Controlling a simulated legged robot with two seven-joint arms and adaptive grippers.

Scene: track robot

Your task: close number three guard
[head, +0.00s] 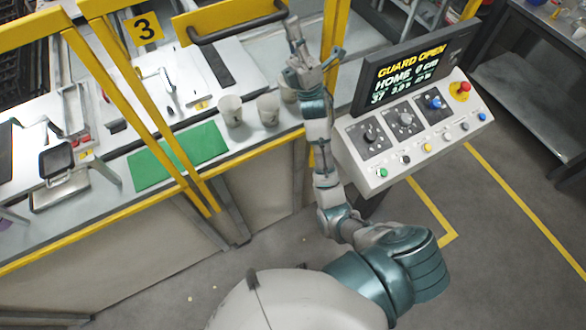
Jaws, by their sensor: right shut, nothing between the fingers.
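The number three guard (215,16) is a yellow-framed panel with a dark bar handle (238,25), at the top of the head view. A yellow "3" plate (144,27) hangs on the frame to its left. My right gripper (294,32) is shut and empty, just right of the handle's right end. I cannot tell whether it touches the handle or the frame. The control console's screen (412,66) reads "GUARD OPEN". My left gripper is out of view.
The console (420,128) with knobs, buttons and a red emergency stop (461,90) stands right of my right arm. Cups (230,110) and a green mat (178,155) are on the bench behind yellow posts. A grey table (540,80) is at right; the floor between is clear.

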